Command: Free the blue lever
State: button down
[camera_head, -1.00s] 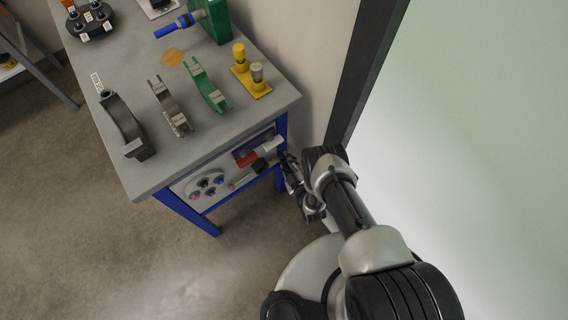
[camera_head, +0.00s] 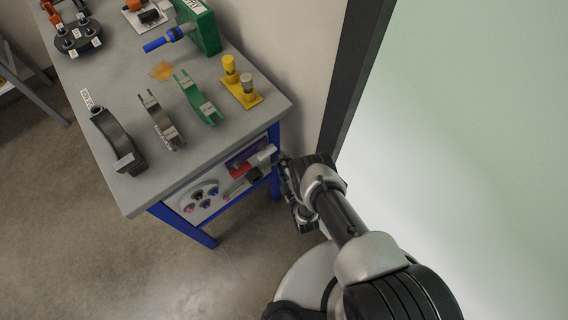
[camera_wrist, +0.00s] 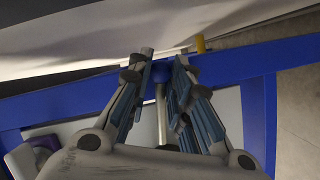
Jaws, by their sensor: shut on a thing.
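In the wrist view, a round blue knob (camera_wrist: 162,72) on a silver rod (camera_wrist: 161,112) is the blue lever. My gripper (camera_wrist: 162,68) is shut on it, with one finger on each side of the knob and rod. In the head view my gripper is at the right end of the cart's front panel, below the top, mostly hidden by my own arm. The lever cannot be made out there.
The grey cart top (camera_head: 210,150) holds a black clamp (camera_head: 118,142), a grey clamp (camera_head: 160,122), a green clamp (camera_head: 197,98) and yellow posts (camera_head: 240,84). A green block (camera_head: 203,28) carries a blue handle (camera_head: 165,40). A wall stands close on the right.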

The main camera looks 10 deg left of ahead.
jog(key=shift+w+r, duration=0.25)
jog(key=c, duration=1.8)
grip_release()
jog(key=o, duration=0.4)
jog(key=shift+s+f, duration=0.1)
jog(key=shift+s, duration=0.05)
jog(key=shift+c, duration=0.2)
jog(key=o, duration=0.4)
notch_tip(320, 180, up, 6)
jog(key=shift+w+a+r, duration=0.2)
jog(key=shift+w+a, duration=0.05)
jog(key=shift+w, duration=0.1)
jog(key=r, duration=0.3)
jog(key=shift+s+d, duration=0.2)
jog(key=shift+s, duration=0.15)
jog(key=c, duration=0.4)
jog(key=shift+r, duration=0.35)
